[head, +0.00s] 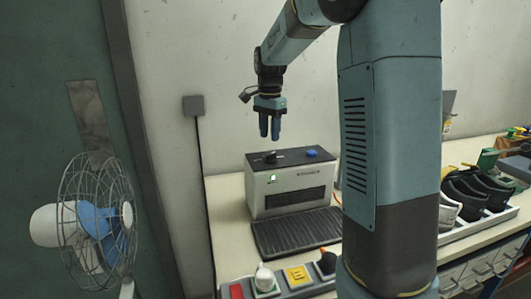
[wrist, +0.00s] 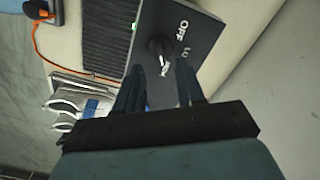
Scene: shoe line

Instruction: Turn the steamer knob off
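The steamer (head: 290,185) is a pale box with a dark top, standing on the bench with a green light lit on its front. Its black knob (head: 270,156) is on the left of the top. In the wrist view the knob (wrist: 158,47) has white labels around it; OFF and LO are readable, and another lies partly hidden on the gripper's side. The knob's pointer seems turned toward that label, but I cannot tell surely. My gripper (head: 270,136) points down above the knob, apart from it. In the wrist view its fingers (wrist: 161,68) are spread and empty.
A blue button (head: 311,153) is on the steamer's top right. A caged fan (head: 97,222) is at left, and a shoe tray (head: 484,225) at right. Air around the gripper is clear.

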